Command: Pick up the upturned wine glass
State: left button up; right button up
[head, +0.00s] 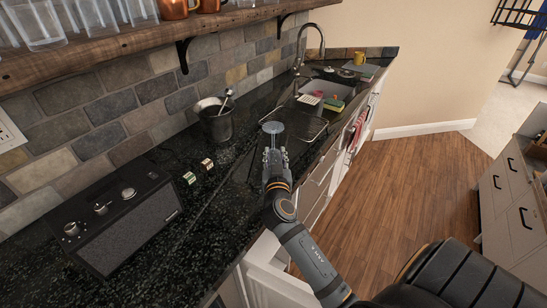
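The upturned wine glass (273,127) is at the front part of the dark counter, its round clear foot uppermost. My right gripper (275,155) reaches it from the near side, with its fingers at the glass just below the foot. The gripper hides most of the bowl and stem. I cannot tell whether the fingers are closed on the glass or only beside it, or whether the rim touches the counter. My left gripper is not in view.
A metal bucket (216,121) with a utensil stands left of the glass. Two small boxes (190,178) and a black radio (125,222) are nearer. Behind are a sink (345,92) and faucet (318,36). A wooden shelf (130,38) with glassware overhangs the counter.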

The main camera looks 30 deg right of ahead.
aim_at(273, 146)
jog(key=shift+w+d+r+p, duration=0.2)
jog(key=shift+w+r+p, duration=0.4)
jog(key=shift+p, duration=0.2)
jog(key=x, duration=0.1)
jog(key=f+p+x, duration=0.1)
jog(key=x, duration=0.1)
jog(key=shift+w+d, duration=0.15)
jog(key=shift+w, duration=0.15)
jog(key=shift+s+r, duration=0.1)
jog(key=shift+s, duration=0.05)
jog(key=shift+c, duration=3.2)
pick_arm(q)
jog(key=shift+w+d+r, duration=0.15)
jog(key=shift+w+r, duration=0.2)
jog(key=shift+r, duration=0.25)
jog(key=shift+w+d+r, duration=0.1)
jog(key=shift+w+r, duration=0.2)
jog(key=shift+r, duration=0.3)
pick_arm(e)
grip_shut()
